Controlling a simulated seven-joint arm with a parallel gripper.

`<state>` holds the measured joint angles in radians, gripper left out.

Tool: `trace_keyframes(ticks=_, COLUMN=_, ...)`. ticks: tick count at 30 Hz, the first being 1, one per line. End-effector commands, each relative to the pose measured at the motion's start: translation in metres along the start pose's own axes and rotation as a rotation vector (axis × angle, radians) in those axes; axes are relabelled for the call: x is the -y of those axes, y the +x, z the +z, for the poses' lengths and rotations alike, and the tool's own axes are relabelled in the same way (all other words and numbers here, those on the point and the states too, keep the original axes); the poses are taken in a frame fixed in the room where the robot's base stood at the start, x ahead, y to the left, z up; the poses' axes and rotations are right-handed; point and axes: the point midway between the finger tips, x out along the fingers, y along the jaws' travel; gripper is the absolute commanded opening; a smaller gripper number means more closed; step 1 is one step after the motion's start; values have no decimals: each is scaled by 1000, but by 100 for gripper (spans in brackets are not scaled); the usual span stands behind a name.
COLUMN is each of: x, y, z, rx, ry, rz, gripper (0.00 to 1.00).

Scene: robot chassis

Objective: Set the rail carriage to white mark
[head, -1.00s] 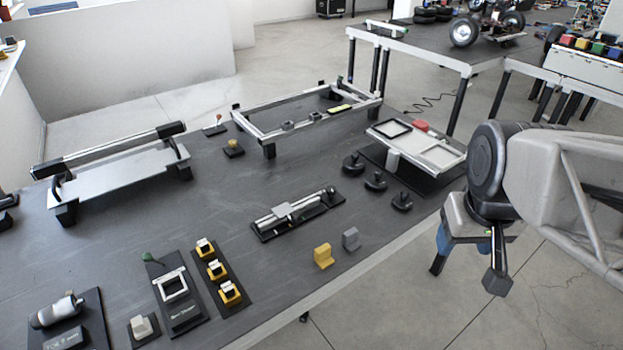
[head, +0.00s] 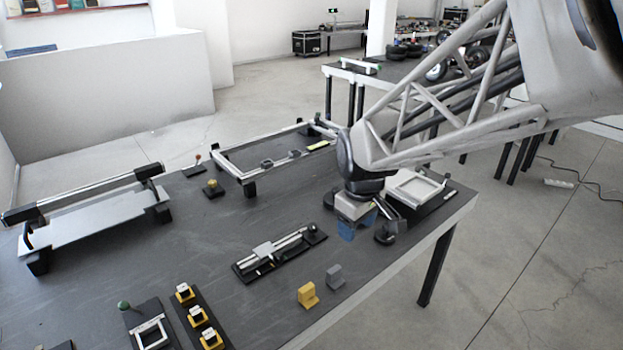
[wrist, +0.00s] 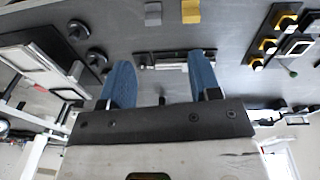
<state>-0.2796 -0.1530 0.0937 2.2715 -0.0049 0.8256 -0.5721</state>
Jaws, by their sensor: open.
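The rail's black base (head: 245,275) lies on the dark table in the middle of the head view. The carriage sits near the middle of the rail, slightly toward its left end. I cannot make out a white mark. My gripper (head: 358,226) is open, with blue fingers, above the table to the right of the rail and apart from it. In the wrist view, the rail base (wrist: 146,59) shows beyond and between the fingers (wrist: 160,78); the right finger hides part of it.
A yellow block (head: 307,295) and a grey block (head: 335,276) stand in front of the rail. Black knobs (head: 385,237) and a white-framed panel (head: 418,188) are beside my gripper. A silver frame (head: 225,162) stands behind. Yellow switches (head: 197,315) are front left.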

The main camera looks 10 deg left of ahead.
Motion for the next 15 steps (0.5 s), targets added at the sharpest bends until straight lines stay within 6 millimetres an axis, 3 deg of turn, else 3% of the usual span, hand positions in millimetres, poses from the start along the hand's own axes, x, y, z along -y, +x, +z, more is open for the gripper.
trace_keyframes(ticks=15, x=20, y=75, z=-113, rx=36, ry=-375, rz=-45, gripper=57)
